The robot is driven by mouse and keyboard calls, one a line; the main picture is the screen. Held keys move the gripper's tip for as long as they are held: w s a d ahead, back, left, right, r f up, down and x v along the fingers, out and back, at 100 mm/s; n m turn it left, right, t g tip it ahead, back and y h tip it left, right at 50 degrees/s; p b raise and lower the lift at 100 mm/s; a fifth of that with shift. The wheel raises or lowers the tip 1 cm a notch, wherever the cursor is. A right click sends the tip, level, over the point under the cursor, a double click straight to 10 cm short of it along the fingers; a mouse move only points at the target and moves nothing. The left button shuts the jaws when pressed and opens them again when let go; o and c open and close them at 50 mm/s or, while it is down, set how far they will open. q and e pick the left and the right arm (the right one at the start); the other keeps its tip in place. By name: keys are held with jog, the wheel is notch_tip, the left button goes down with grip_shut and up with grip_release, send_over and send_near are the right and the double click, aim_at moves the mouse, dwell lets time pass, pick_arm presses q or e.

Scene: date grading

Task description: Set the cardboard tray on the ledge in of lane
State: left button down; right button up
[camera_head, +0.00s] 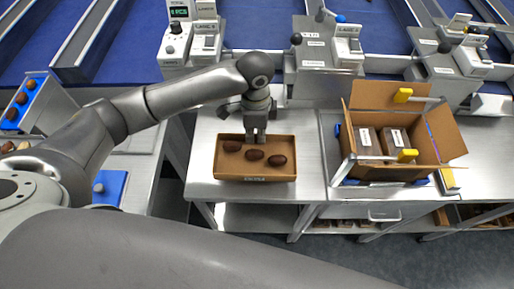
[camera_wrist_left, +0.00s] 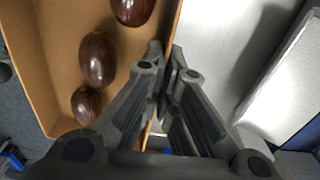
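The cardboard tray (camera_head: 229,176) is a shallow brown tray with several dark brown dates in it. It is over the steel table, near its front edge; whether it touches the top I cannot tell. My left gripper (camera_head: 257,137) reaches down at the tray's back wall. In the left wrist view the gripper (camera_wrist_left: 166,55) has one finger inside the tray (camera_wrist_left: 60,35) and one outside, closed on the thin wall. Three dates show there, the middle one (camera_wrist_left: 97,60) whole. My right gripper is out of view.
An open carton (camera_head: 436,135) with labelled packs stands right of the tray on the steel table (camera_head: 205,150). Grey lane units with displays (camera_head: 191,35) line the back, before blue conveyors (camera_head: 130,40). A blue date rack (camera_head: 28,103) stands at left.

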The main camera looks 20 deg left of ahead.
aim_at(256, 141)
pick_arm(q)
notch_tip(256, 141, down, 2)
jog(key=shift+s, duration=0.15)
notch_tip(256, 141, down, 3)
jog(key=shift+f+p, duration=0.15)
jog(key=shift+p, duration=0.25)
jog(key=shift+f, duration=0.45)
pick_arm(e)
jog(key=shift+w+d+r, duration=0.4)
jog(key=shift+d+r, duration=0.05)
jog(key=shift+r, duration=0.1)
pick_arm(q)
jog(key=c, duration=1.6)
grip_release()
jog(key=shift+f, duration=0.1)
jog(key=shift+c, duration=0.2)
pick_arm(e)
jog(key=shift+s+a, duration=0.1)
